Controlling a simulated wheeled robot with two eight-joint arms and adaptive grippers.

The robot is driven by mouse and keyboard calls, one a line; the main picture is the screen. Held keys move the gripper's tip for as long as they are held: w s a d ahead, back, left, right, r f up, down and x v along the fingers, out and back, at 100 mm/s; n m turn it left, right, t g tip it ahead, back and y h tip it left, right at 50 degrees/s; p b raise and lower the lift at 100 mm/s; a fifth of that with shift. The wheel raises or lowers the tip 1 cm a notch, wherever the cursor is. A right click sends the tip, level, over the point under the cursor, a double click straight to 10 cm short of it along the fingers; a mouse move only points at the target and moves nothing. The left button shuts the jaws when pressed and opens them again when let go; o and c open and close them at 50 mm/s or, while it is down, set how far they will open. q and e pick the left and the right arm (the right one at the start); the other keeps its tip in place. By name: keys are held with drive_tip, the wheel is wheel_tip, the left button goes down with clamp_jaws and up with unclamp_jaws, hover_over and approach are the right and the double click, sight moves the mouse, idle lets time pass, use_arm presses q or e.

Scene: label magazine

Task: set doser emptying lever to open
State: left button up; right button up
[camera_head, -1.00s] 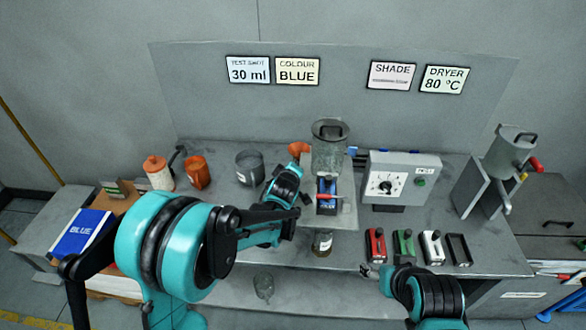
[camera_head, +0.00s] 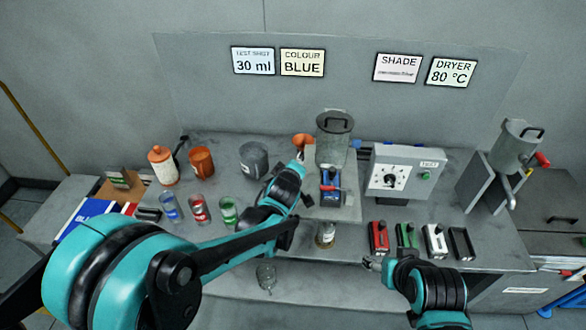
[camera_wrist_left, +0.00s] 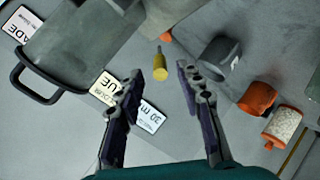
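The doser is the grey hopper (camera_head: 333,142) with a black lid handle on the bench; it shows at the left in the left wrist view (camera_wrist_left: 85,40). A short yellow-tipped lever (camera_wrist_left: 160,66) lies between the fingertips in the left wrist view, and I cannot tell whether they touch it. My left gripper (camera_wrist_left: 160,79) is open around this space. In the head view my left arm reaches to the hopper's left side, and its fingers are hard to make out. A red handle (camera_head: 331,188) shows below the hopper. My right gripper (camera_head: 372,263) hangs at the bench's front; its opening is unclear.
An orange funnel-like part (camera_head: 303,142) is beside the hopper. A dark grey cup (camera_head: 253,160) and an orange cup (camera_head: 201,161) stand left. A dial box (camera_head: 404,172) stands right. A small jar (camera_head: 325,235) sits below the doser. Several coloured holders line the right front.

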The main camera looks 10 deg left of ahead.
use_arm(q)
drive_tip(key=shift+v, duration=2.2)
drive_tip(key=shift+a, duration=0.1)
